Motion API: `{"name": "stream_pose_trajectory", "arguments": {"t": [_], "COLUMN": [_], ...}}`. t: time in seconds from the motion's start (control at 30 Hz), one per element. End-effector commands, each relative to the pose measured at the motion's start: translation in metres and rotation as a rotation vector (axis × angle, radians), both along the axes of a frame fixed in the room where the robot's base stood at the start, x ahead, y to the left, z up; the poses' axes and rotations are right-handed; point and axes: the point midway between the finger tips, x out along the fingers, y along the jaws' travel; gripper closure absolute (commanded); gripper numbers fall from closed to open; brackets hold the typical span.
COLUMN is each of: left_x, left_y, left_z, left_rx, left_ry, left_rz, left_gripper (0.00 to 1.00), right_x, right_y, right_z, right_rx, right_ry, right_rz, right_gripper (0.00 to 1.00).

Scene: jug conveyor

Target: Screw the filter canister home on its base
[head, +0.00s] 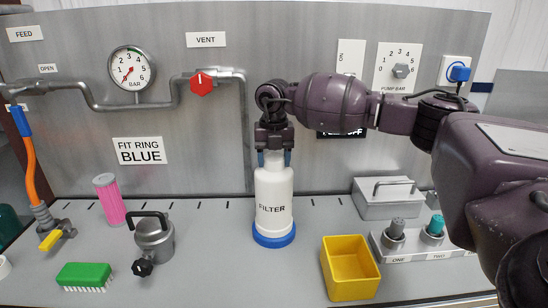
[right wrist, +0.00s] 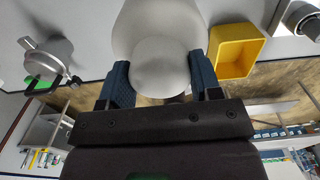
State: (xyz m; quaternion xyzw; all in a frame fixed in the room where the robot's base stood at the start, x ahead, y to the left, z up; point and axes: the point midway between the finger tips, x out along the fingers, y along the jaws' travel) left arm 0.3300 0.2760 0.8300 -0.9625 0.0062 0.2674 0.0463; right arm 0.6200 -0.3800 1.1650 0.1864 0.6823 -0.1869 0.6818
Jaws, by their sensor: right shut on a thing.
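The white filter canister (head: 273,205), lettered FILTER, stands upright on its blue base (head: 273,239) in the middle of the bench. Whether a gap is left between them is too fine to tell. My right gripper (head: 273,158) comes down from above and is shut on the canister's narrower top. In the right wrist view the white canister (right wrist: 160,62) sits between the blue finger pads of the gripper (right wrist: 160,84). My left gripper is not in view. A sign (head: 139,150) on the back panel reads FIT RING BLUE.
A yellow bin (head: 350,281) stands right of the base, with a grey lidded box (head: 386,199) behind it. A red vent knob (head: 201,84) is on the panel pipe.

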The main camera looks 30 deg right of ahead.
Motion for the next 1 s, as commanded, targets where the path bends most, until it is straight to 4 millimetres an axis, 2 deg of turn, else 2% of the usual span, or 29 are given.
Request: {"name": "stream_pose_trajectory", "arguments": {"t": [0.2,0.6,1.0], "left_x": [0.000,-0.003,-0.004], "left_y": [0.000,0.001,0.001], "left_z": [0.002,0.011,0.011], "left_rx": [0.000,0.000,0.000], "left_ry": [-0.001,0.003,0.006], "left_rz": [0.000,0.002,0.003], "left_gripper": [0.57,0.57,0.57], "right_x": [0.001,0.001,0.001], "right_y": [-0.001,0.000,0.000], "right_z": [0.003,0.003,0.002], "right_rx": [-0.001,0.001,0.001], "right_ry": [-0.005,-0.006,-0.006], "right_rz": [-0.027,-0.342,-0.390], "right_gripper": [0.84,0.84,0.84]}}
